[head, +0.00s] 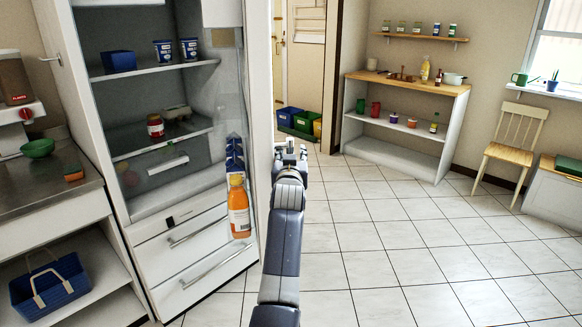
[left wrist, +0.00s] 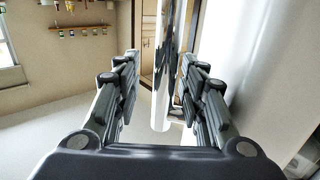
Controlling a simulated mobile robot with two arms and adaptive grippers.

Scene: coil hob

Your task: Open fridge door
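The white fridge (head: 105,170) stands at the left in the head view with its inside showing. Its door (head: 259,75) is open, swung out towards me and seen nearly edge-on. An orange bottle (head: 239,208) and blue cartons (head: 234,155) sit in the door's inner shelf. My left gripper (head: 290,147) is at the right, outer side of the door. In the left wrist view its fingers (left wrist: 160,75) are spread, with a shiny upright bar (left wrist: 161,105), seemingly the door handle, between them. Gaps show beside the bar. My right gripper is not in view.
A counter (head: 45,185) with a blue basket (head: 48,288) below is left of the fridge. Blue and green bins (head: 298,122) stand by the far doorway. A shelf unit (head: 405,130) and a chair (head: 512,145) are at the right. The tiled floor (head: 400,235) is clear.

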